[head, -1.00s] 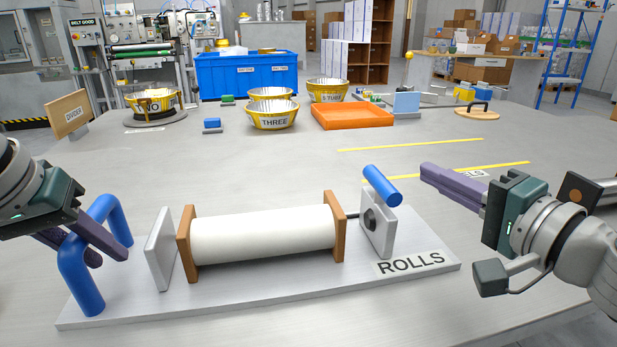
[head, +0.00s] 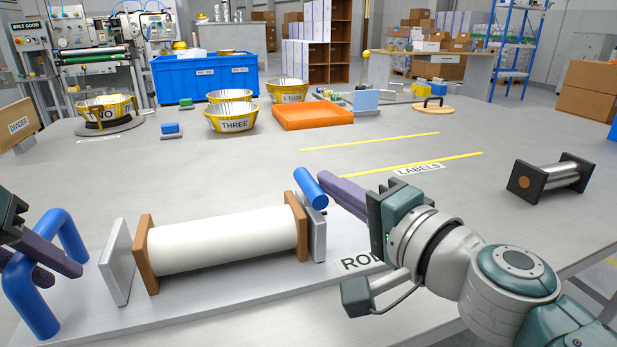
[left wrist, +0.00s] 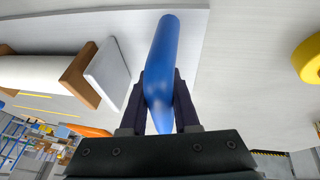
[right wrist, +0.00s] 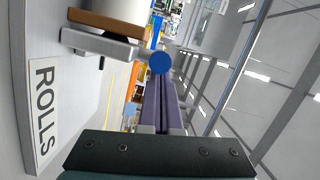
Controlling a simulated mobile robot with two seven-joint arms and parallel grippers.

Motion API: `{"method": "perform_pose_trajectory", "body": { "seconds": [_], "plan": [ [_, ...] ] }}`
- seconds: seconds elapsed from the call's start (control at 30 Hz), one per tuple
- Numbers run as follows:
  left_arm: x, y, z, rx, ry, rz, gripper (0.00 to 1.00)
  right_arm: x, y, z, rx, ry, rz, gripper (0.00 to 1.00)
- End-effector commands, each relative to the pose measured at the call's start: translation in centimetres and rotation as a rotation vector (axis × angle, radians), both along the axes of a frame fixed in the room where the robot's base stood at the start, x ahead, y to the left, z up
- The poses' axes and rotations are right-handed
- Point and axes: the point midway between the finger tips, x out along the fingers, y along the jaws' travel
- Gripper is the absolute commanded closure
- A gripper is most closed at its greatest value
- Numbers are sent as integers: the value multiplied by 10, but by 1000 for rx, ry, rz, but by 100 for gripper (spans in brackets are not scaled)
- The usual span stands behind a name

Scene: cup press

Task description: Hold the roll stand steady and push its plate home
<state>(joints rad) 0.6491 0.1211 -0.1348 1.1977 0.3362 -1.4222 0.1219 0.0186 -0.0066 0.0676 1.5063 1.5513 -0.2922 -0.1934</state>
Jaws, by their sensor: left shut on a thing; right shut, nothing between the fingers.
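The roll stand is a grey base (head: 215,292) with a white roll (head: 222,238) between two brown end blocks. A fixed grey plate (head: 117,262) stands at its left end. The movable grey plate (head: 318,233), with a blue handle (head: 309,187) on top, stands close against the right brown block. My left gripper (head: 50,255) is shut on the blue arched handle (head: 66,235) at the base's left end, which also fills the left wrist view (left wrist: 163,70). My right gripper (head: 328,186) is shut and empty, its fingertips at the blue handle. The ROLLS label is partly hidden by my right arm.
A dark-ended roller (head: 548,178) lies to the right on the table. An orange tray (head: 312,115), metal bowls (head: 232,118) and a blue bin (head: 205,75) stand farther back. The table between them and the stand is mostly clear.

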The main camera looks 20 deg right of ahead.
Motion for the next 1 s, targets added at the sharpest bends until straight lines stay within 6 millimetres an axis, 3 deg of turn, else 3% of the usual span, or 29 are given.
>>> {"method": "perform_pose_trajectory", "body": {
  "seconds": [0.03,0.2,0.57,0.77,0.9,1.0],
  "plan": [
    [-3,-3,-3,-4,10,-5,100,-1,15,-1,5,2,9,100],
    [-3,-3,-3,-5,10,-5,100,-1,37,0,2,1,11,100],
    [-3,-5,-3,-9,10,-8,100,-1,41,-1,4,2,16,100],
    [-3,-6,-3,-10,9,-9,100,0,26,2,-1,1,10,100],
    [-3,-5,-3,-7,10,-8,100,2,-5,8,-7,-2,-6,100],
    [-2,-4,-3,-7,9,-7,100,-21,-13,8,-4,3,-8,100]
  ]
}}
